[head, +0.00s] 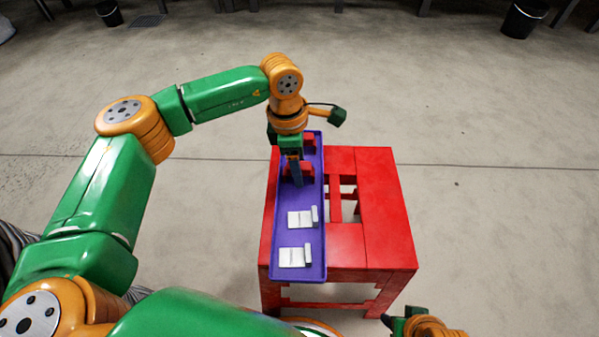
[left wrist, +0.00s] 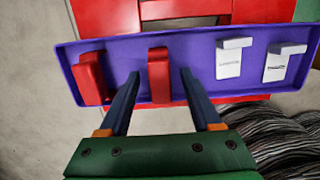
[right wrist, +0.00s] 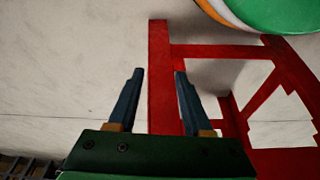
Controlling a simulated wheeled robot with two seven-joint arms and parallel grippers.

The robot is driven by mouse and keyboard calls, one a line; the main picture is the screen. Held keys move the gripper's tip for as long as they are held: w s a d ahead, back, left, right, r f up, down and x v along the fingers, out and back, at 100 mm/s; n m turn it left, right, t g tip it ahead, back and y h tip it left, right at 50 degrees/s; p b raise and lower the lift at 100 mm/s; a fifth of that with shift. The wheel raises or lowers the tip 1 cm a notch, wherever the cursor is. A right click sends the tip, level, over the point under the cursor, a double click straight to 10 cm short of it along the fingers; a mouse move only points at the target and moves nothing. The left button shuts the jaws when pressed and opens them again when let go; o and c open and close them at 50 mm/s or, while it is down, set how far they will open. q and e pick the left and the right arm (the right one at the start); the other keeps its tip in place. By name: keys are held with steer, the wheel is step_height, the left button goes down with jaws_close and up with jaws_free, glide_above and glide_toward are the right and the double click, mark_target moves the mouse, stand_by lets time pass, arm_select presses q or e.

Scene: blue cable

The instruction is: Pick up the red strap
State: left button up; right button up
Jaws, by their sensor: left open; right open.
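Two red straps lie in the purple tray (head: 312,190): a farther one (head: 309,139) and a nearer one (head: 306,169) in the head view. In the left wrist view, the nearer strap (left wrist: 159,75) shows between my open left gripper's (left wrist: 161,75) fingertips, and the other strap (left wrist: 90,78) lies left of them. My left gripper points down over the tray and partly hides the straps in the head view. Whether its fingers touch the nearer strap, I cannot tell. My right gripper (right wrist: 159,73) is open and empty, low beside the table's near right corner.
Two white pieces (head: 301,218) (head: 294,257) lie in the tray's near half. The tray stands along the left side of a red table (head: 380,205) with openings in its top. The table's right side is bare. Bins (head: 522,18) stand far back on open grey floor.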

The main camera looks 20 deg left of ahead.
arm_select(q)
steer(key=shift+f, duration=0.1)
jaws_close()
